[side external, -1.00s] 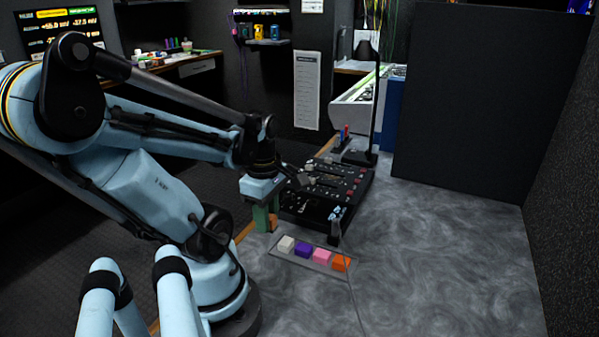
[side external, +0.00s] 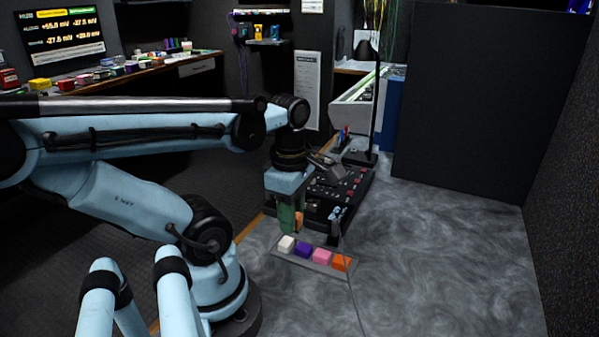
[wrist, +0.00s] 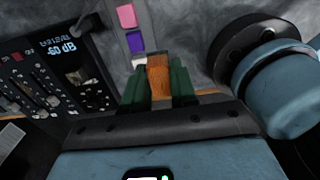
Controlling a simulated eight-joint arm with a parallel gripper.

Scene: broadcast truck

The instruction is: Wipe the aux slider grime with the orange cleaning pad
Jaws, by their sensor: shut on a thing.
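My gripper (side external: 291,218) has green fingers and is shut on an orange-brown block (wrist: 158,76). The block sits between the fingertips in the wrist view and shows as a small orange patch (side external: 299,220) in the side view. My gripper is just left of the black mixing console (side external: 322,190), near its front corner. The console's faders and knobs also show in the wrist view (wrist: 35,88). A bright orange pad (side external: 341,263) lies at the right end of a grey tray (side external: 318,264), in front of the console.
The tray also holds a white pad (side external: 286,244), a purple pad (side external: 303,250) and a pink pad (side external: 322,256). A thin black stand (side external: 374,110) rises behind the console. The grey surface (side external: 430,240) on the right is clear.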

